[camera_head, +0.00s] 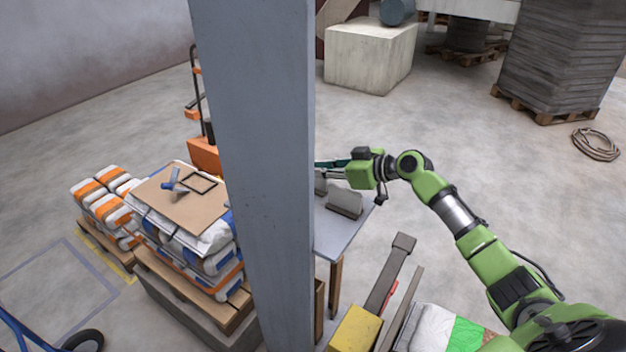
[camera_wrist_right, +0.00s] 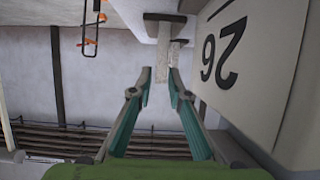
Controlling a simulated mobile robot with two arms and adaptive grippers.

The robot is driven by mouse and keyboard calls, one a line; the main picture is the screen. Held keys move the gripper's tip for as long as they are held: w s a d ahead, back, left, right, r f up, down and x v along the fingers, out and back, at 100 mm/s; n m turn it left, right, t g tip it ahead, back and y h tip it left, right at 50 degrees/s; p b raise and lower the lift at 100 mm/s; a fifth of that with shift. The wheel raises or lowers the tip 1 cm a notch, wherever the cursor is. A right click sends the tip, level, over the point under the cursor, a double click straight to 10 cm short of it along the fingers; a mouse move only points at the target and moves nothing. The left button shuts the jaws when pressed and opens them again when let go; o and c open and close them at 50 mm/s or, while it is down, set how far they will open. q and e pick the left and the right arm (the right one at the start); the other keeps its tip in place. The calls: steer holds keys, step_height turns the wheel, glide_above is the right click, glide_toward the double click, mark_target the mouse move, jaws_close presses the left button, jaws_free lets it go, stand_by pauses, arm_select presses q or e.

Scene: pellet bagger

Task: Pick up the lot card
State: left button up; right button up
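I cannot pick out the lot card with certainty in either view. My right gripper (camera_head: 328,163) reaches left over a grey table (camera_head: 343,232), its front end partly hidden behind a grey column. In the right wrist view, its teal fingers (camera_wrist_right: 160,90) are apart with nothing clearly held. A pale upright strip (camera_wrist_right: 163,62) with a dark bar across it shows beyond the fingertips; I cannot tell what it is. A pale panel (camera_wrist_right: 246,60) marked with "26" is close on the right. My left gripper is not in view.
The column (camera_head: 262,170) blocks the middle of the head view. A grey block-like object (camera_head: 345,204) stands on the table. Stacked bags (camera_head: 195,245) carry a cardboard sheet (camera_head: 160,205). A yellow box (camera_head: 354,330) is low in front. Open floor lies right of the table.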

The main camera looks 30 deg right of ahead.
jaws_close()
